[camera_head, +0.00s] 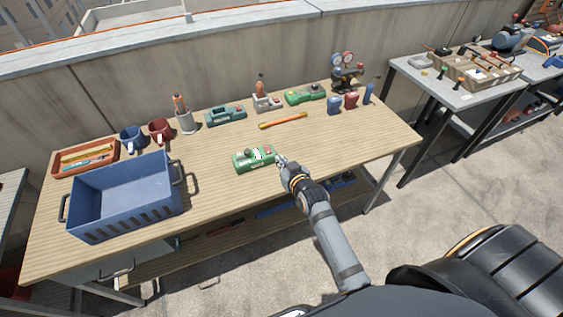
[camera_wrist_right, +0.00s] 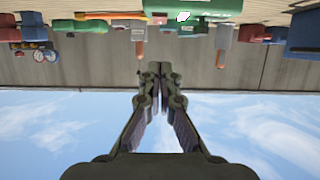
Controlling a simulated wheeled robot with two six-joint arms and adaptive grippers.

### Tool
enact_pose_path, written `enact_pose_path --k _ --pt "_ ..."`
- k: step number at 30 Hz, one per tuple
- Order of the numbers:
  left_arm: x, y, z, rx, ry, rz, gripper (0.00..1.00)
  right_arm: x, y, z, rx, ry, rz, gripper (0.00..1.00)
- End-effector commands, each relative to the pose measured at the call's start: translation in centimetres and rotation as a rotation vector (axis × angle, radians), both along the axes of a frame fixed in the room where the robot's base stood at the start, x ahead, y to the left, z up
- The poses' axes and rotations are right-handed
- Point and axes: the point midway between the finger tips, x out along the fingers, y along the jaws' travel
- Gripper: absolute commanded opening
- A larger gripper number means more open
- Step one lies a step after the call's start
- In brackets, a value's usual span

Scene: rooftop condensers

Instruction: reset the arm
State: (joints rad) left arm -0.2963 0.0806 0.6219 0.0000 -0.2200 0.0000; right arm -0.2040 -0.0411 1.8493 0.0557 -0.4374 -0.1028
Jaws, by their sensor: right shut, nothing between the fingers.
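My right gripper (camera_head: 283,162) is shut and empty at the front part of the wooden workbench (camera_head: 215,165). It is close to the right end of a green device (camera_head: 254,159) lying on the bench; I cannot tell if they touch. In the right wrist view the picture is upside down. There the shut fingers of my right gripper (camera_wrist_right: 161,72) show in the middle, with nothing between them, and the green device (camera_wrist_right: 190,10) shows at the top edge. My left gripper is not in view.
A blue crate (camera_head: 125,200) stands at the bench's left, beside an orange-red tray (camera_head: 85,158) and mugs (camera_head: 160,131). An orange tool (camera_head: 283,120) lies mid-bench. Green devices (camera_head: 305,94) and a gauge set (camera_head: 345,70) stand at the back. The bench's front right is clear.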

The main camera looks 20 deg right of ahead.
Motion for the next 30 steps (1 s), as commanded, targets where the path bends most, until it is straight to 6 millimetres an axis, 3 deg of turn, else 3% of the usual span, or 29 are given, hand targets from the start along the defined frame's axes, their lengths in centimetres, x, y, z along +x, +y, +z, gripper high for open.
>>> enact_pose_path --k 18,20,24,30 --pt "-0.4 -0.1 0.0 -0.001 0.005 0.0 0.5 -0.8 -0.2 -0.2 -0.005 0.032 0.003 0.0" --pt "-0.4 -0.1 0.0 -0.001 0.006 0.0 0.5 -2.3 -0.5 -0.8 -0.014 0.097 0.007 0.0" --pt "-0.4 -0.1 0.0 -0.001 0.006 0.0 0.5 -7.7 -1.5 -2.2 -0.048 0.316 0.016 0.0" --pt "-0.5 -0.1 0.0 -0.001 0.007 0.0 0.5 -14.8 -2.6 -2.7 -0.086 0.568 0.012 0.0"
